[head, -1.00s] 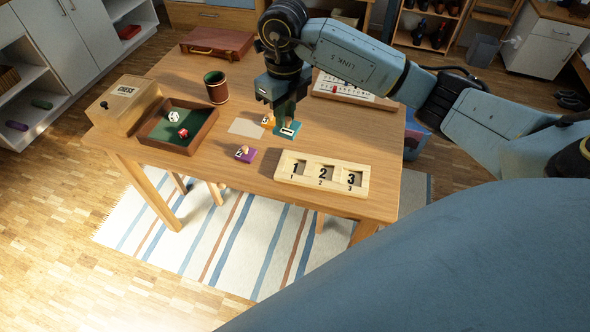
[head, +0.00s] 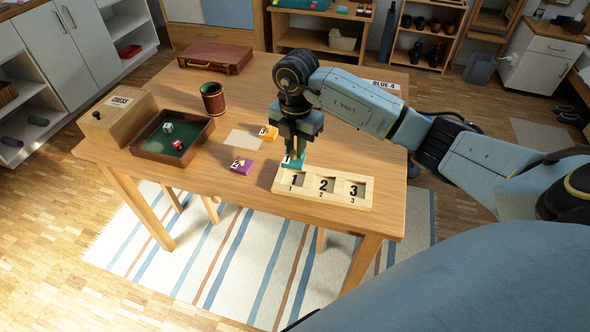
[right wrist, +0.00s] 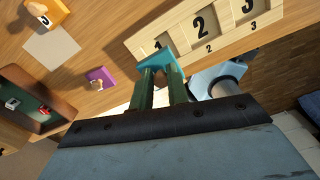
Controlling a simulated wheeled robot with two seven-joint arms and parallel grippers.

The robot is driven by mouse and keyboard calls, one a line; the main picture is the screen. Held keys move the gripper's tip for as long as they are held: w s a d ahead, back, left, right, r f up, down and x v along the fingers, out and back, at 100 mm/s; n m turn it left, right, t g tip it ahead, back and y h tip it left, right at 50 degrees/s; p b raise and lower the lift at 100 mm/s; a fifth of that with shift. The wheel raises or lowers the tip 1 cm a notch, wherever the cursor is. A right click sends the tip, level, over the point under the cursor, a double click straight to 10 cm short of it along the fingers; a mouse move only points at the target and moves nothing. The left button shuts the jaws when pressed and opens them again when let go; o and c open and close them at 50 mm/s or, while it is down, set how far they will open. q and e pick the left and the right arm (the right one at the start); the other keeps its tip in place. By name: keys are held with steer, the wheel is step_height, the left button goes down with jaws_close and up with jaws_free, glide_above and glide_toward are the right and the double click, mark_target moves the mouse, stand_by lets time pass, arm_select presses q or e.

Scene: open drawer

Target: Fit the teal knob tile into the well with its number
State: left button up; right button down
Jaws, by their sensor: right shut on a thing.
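The teal knob tile (head: 293,160), which appears to bear a 1, is held in my right gripper (head: 298,152). The gripper is shut on its knob. The tile also shows in the right wrist view (right wrist: 155,61), between the fingertips and the 1 end of the board. The pale wooden board (head: 322,200) has three wells in a row, numbered 1, 2 and 3. The tile is at the far edge of the board beside well 1 (head: 297,181) and partly covers that end in the wrist view. I cannot tell its height above the wood. My left gripper is not in view.
An orange tile (head: 269,132) and a purple tile (head: 242,166) lie on the table left of my gripper, by a pale square (head: 244,140). A dice tray (head: 204,140), chess box (head: 117,115), dice cup (head: 212,98) and brown case (head: 216,58) stand farther left and back.

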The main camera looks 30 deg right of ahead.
mark_target(295, 161)
step_height(295, 161, down, 2)
steer(key=shift+f, duration=0.1)
step_height(295, 161, down, 3)
steer(key=shift+r+b, duration=0.2)
steer(key=shift+b, duration=0.2)
steer(key=shift+f, duration=0.6)
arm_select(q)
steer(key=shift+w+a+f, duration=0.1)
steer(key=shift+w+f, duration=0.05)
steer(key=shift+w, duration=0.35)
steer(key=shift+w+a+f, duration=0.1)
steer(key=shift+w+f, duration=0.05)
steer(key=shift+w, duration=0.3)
arm_select(e)
steer(key=shift+f, duration=0.25)
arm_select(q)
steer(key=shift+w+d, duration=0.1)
arm_select(e)
steer(key=shift+f, duration=0.15)
steer(key=c, duration=1.4)
jaws_free()
steer(key=shift+o, duration=0.2)
